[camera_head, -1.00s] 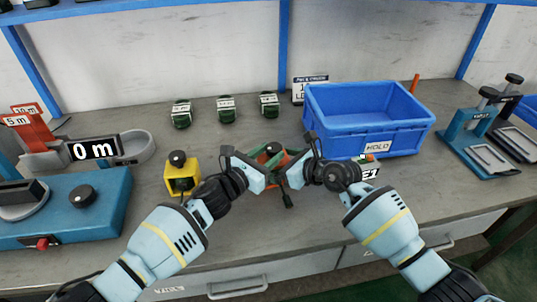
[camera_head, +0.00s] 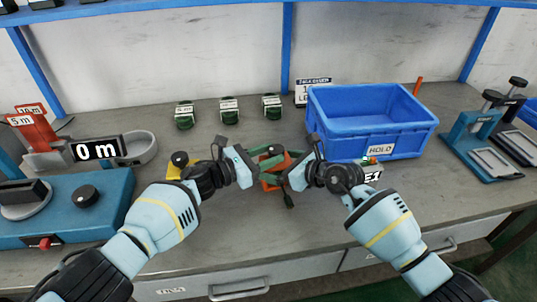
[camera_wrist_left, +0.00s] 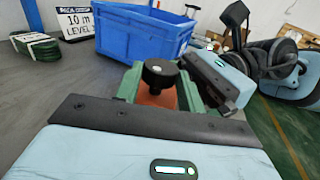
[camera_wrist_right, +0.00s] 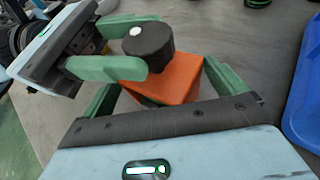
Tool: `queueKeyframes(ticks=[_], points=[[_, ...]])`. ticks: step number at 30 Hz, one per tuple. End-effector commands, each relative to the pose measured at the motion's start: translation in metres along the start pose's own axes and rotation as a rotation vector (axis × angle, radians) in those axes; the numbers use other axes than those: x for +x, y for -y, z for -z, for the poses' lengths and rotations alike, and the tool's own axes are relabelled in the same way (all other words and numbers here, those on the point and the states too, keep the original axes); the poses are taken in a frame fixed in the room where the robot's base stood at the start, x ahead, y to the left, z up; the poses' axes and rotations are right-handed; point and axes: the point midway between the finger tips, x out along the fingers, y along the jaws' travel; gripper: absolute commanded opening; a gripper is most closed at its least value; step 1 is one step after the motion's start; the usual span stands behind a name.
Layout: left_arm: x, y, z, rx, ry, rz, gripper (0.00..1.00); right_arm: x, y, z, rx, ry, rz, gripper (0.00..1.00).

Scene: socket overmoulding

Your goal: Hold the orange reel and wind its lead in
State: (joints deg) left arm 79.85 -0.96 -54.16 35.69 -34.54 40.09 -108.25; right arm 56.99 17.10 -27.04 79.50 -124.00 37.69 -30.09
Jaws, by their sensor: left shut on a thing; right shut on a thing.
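The orange reel (camera_head: 271,184) is a small orange block with a black round knob (camera_wrist_right: 148,45) on top, held between my two grippers over the middle of the bench. My right gripper (camera_wrist_right: 165,88) is shut on the orange body, a green finger on each side. My left gripper (camera_wrist_left: 160,88) is shut on the knob; its green fingers lie on either side of it in the right wrist view. A short dark lead end with a plug (camera_head: 289,200) hangs at the reel's front. Most of the lead is hidden or too small to tell.
A yellow reel (camera_head: 174,172) stands left, partly behind my left arm. Several dark green coils (camera_head: 230,112) lie behind. A blue HOLD bin (camera_head: 370,115) stands back right, a blue clamp press (camera_head: 475,145) far right. A blue machine (camera_head: 60,215) and a "0 m" display (camera_head: 97,149) are left.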

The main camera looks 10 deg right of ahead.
Motion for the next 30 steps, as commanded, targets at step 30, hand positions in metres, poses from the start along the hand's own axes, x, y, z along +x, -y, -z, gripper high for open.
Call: queueKeyframes(ticks=[30], points=[[-0.058,-0.001,0.001,0.0,-0.001,-0.004,0.49,0.0,0.0,0.0,-0.002,0.0,0.001,0.75]])
